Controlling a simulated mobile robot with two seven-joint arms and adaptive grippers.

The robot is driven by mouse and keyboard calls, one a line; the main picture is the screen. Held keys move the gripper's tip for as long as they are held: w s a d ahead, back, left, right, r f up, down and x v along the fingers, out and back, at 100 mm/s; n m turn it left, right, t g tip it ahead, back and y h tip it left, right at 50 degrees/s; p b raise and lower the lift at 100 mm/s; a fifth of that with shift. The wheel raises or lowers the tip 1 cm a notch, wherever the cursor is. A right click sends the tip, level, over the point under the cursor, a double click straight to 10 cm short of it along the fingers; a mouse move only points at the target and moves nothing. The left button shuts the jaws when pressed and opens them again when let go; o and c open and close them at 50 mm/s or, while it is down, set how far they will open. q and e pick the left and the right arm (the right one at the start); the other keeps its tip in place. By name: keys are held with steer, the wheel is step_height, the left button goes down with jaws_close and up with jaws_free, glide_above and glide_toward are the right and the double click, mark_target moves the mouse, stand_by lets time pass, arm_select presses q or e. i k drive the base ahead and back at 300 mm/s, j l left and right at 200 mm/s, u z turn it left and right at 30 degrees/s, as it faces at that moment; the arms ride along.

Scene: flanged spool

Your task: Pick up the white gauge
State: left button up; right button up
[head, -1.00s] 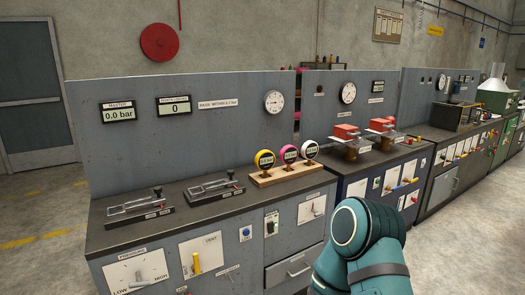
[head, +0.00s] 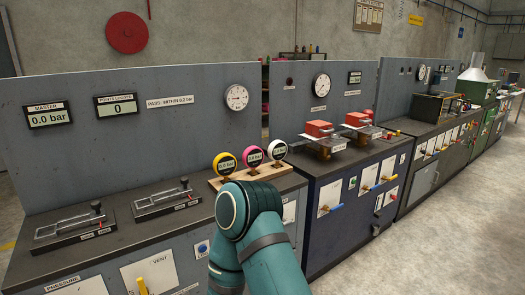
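The white gauge (head: 278,150) stands upright on a small wooden rack (head: 288,169) on the grey bench, at the right end of a row of three. The pink gauge (head: 252,156) is beside it on the left, and the yellow gauge (head: 225,163) is at the left end. My teal arm rises from the bottom of the head view in front of the bench and covers part of the rack's front. Neither gripper shows in the head view.
Two lever clamps (head: 166,203) (head: 75,227) sit on the bench left of the rack. A grey back panel (head: 180,135) with displays and a dial stands behind. To the right, a dark bench carries red-topped devices (head: 319,129). Open floor (head: 430,240) lies at the lower right.

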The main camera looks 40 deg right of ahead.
mark_target(277, 151)
steer(key=i+l+u, duration=0.1)
steer(key=l+u, duration=0.15)
steer(key=l, duration=0.75)
steer(key=l+u, duration=0.3)
steer(key=l, duration=0.65)
steer(key=k+l, duration=0.1)
steer(key=l, duration=1.95)
